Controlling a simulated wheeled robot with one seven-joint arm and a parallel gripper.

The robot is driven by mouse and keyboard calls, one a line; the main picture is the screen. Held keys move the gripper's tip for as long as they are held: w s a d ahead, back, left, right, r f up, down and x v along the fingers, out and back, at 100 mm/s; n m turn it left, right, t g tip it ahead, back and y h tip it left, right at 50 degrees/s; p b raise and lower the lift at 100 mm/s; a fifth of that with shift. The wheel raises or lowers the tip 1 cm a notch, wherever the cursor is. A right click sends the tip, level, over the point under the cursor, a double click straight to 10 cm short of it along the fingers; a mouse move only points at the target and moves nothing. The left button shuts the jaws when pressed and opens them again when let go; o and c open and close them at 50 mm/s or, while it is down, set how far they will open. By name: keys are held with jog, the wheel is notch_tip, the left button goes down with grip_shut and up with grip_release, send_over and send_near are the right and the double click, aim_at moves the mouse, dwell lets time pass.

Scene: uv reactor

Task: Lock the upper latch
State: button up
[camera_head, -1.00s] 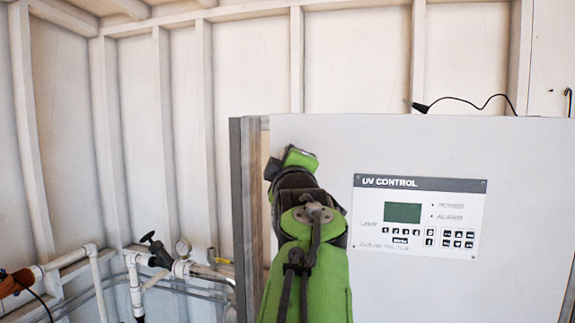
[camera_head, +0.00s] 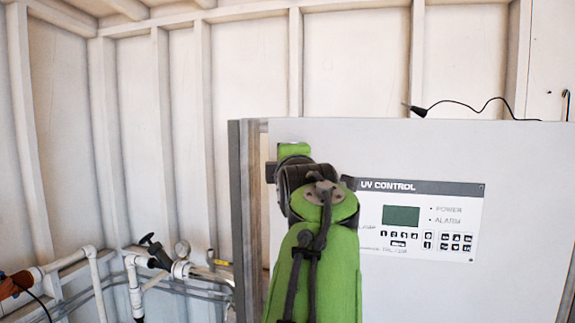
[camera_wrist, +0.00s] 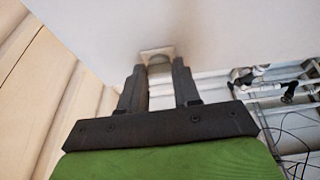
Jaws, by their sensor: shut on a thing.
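The upper latch (camera_wrist: 158,57) is a small pale block with a greyish rounded part, on the light grey surface in the wrist view. My gripper (camera_wrist: 160,66) has its two dark fingers on either side of this part and is shut on it. In the head view, my gripper (camera_head: 271,172) is at the upper left edge of the cabinet's grey front (camera_head: 420,145). My green and black arm hides the latch and most of the fingers there.
The UV control panel (camera_head: 402,216) is on the cabinet front, partly behind my arm. A dark vertical edge (camera_head: 246,215) stands left of it. Pipes and valves (camera_head: 165,262) are at lower left. A black cable (camera_head: 460,101) lies on top.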

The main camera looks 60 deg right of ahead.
jog(key=o, duration=1.1)
jog(key=shift+c, duration=0.2)
jog(key=b+v, duration=0.5)
jog(key=v, duration=1)
jog(key=shift+a+b, duration=0.35)
jog(key=shift+a, duration=0.05)
